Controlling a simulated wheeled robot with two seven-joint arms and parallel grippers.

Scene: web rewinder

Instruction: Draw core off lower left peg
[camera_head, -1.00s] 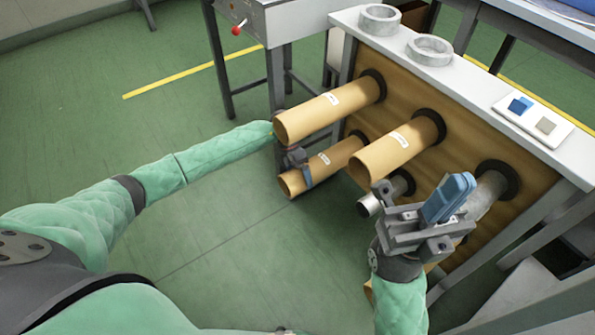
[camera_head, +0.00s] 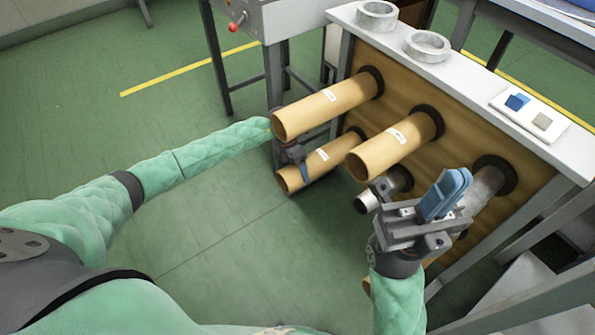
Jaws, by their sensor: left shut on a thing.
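The lower left core (camera_head: 325,165) is a tan cardboard tube with a white label. It sits below the upper left core (camera_head: 325,108), and its far end reaches a dark ring on the brown panel. My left gripper (camera_head: 299,168) is shut on the lower left core near its open front end. The upper left core partly hides that gripper. The peg inside the lower left core is hidden. My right gripper (camera_head: 440,200) is in front of the panel's right side, with a blue piece between or at its fingers; its jaw state is unclear.
Another core (camera_head: 390,148) is on the upper middle peg. Bare metal pegs show below it (camera_head: 372,200) and at the right (camera_head: 484,188). Two grey rings (camera_head: 428,46) and a switch plate (camera_head: 530,114) lie on the white top (camera_head: 470,85). Green floor is clear at the left.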

